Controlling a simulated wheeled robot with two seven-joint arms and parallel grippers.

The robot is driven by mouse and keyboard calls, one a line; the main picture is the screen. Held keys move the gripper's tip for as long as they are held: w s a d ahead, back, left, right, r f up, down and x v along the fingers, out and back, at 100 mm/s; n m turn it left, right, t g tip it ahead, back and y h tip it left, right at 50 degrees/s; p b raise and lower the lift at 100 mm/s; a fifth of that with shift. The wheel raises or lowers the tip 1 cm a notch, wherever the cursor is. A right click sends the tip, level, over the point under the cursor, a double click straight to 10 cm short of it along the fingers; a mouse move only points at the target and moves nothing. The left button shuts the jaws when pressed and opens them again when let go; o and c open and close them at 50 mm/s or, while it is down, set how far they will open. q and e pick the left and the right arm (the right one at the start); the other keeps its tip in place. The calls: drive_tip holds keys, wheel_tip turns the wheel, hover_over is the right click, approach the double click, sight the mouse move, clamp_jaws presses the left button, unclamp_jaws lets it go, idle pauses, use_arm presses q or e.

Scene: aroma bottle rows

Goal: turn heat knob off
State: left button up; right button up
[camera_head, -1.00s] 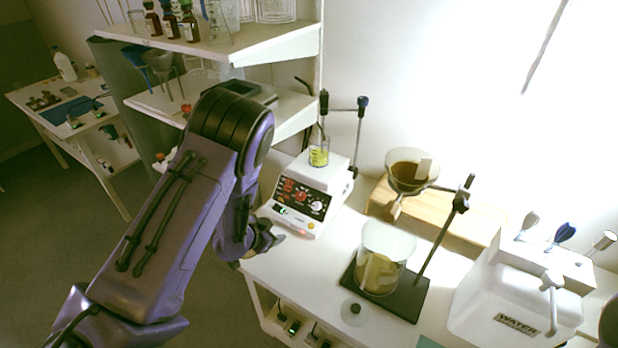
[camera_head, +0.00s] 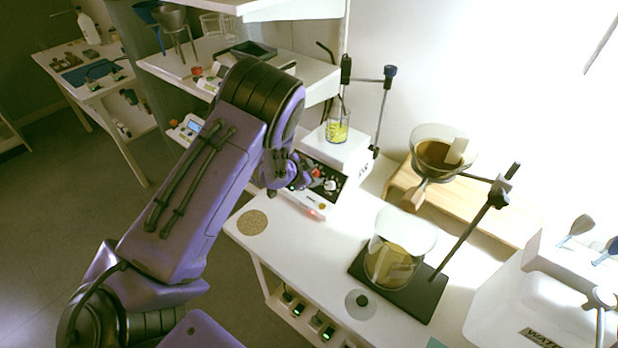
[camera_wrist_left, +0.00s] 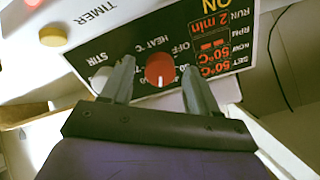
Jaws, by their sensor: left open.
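The hot plate (camera_head: 345,150) is a white box with a black front panel on the bench, a beaker with yellow contents (camera_head: 337,130) on its top. In the left wrist view the red heat knob (camera_wrist_left: 160,69) sits on the panel under the label HEAT, with OFF printed beside it. Its white mark points toward the bottom of that view. The display reads ON and 50°C. My left gripper (camera_wrist_left: 158,82) is open, its fingers on either side of the red knob; I cannot tell whether they touch it. In the head view my left gripper (camera_head: 290,178) partly hides the panel. My right gripper is not in view.
A pale knob (camera_wrist_left: 103,78) labelled STIR lies close to one finger, and a yellow button (camera_wrist_left: 53,36) is near TIMER. A glass beaker (camera_head: 398,245) on a black stand base, a funnel (camera_head: 440,150) and a white water tank (camera_head: 520,300) stand to the right.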

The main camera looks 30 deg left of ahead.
use_arm(q)
drive_tip(key=shift+s+r, duration=0.1)
drive_tip(key=shift+s, duration=0.05)
drive_tip(key=c, duration=1)
drive_tip(key=shift+a, duration=0.15)
drive_tip(key=shift+c, duration=0.2)
